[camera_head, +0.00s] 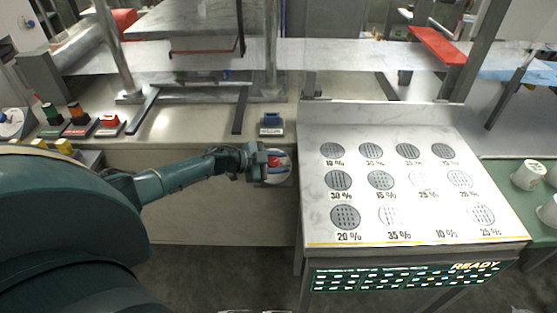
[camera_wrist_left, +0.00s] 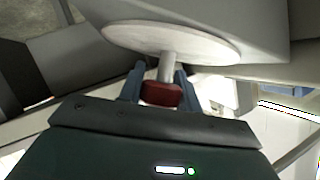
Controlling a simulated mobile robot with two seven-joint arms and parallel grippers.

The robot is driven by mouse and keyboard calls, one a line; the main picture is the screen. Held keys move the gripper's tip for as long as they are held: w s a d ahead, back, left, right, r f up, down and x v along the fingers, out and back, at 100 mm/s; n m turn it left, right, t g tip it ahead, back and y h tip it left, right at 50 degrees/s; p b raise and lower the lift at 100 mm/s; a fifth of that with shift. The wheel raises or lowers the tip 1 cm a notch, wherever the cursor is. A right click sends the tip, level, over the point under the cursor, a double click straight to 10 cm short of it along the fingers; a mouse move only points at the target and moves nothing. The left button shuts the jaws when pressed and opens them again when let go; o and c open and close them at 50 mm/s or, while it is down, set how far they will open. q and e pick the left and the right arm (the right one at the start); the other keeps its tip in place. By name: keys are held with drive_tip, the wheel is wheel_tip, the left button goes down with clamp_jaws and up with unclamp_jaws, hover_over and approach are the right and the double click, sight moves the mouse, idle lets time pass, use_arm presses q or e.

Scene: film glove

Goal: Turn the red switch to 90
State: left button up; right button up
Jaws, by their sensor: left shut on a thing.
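The red switch (camera_head: 273,162) sits on a round pale plate (camera_head: 283,179) on the front face of the counter, left of the marble panel. My left gripper (camera_head: 262,160) reaches it from the left and partly covers it in the head view. In the left wrist view the red switch (camera_wrist_left: 161,94) stands on a short grey shaft below the round plate (camera_wrist_left: 172,42). The fingers of my left gripper (camera_wrist_left: 160,88) are on both sides of it, shut on it. The switch's angle and any dial marks cannot be read. My right gripper is not in view.
A marble panel (camera_head: 400,228) with round grilles and percent labels stands right of the switch. A small blue-topped block (camera_head: 271,124) sits on the counter above it. Coloured buttons (camera_head: 78,120) are at the left; white cups (camera_head: 528,174) lie at the far right.

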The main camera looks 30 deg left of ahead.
use_arm(q)
drive_tip(key=shift+s+d+f+m+g+h+b, duration=0.1)
drive_tip(key=shift+m+g+h+b, duration=0.3)
drive_tip(key=shift+m+g, duration=0.6)
drive_tip(key=shift+s+d+m+g+h+b, duration=0.1)
drive_tip(key=shift+m+g+h+b, duration=0.1)
drive_tip(key=shift+m+g+b, duration=0.55)
drive_tip(key=shift+m+g, duration=0.25)
drive_tip(key=shift+g, duration=0.2)
drive_tip(key=o, duration=1)
drive_tip(key=shift+c, duration=0.2)
drive_tip(key=v, duration=1.3)
drive_tip(key=shift+s+a, duration=0.15)
